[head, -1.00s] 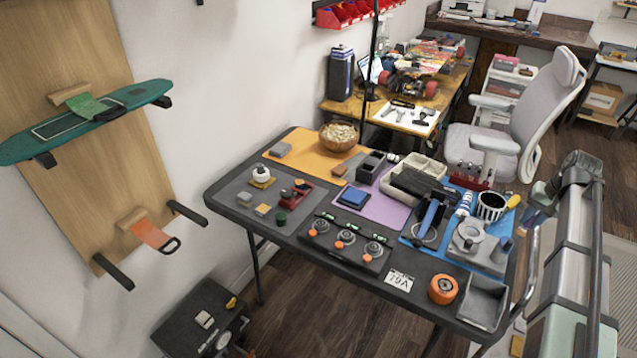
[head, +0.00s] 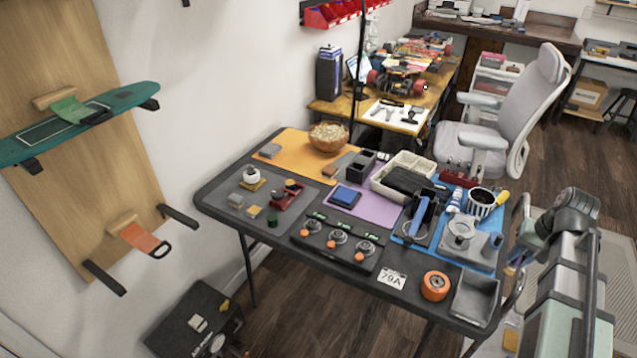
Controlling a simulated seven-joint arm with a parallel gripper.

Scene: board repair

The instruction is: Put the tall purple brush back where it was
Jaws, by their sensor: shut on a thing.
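My gripper (head: 524,250) is at the right edge of the work table, small and partly hidden by my own arm. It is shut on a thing. A small dark purplish bit at its tip looks like the tall purple brush (head: 516,264), but little of it shows. A dark striped cup (head: 481,204) with a yellow-handled tool stands on the blue mat (head: 410,240), to the left of my gripper. No other tall purple brush can be made out on the table.
A grey fixture (head: 461,232) stands on the blue mat, near my gripper. A white bin (head: 388,187) and a wooden bowl (head: 328,137) stand further back. An office chair (head: 485,140) is behind the table.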

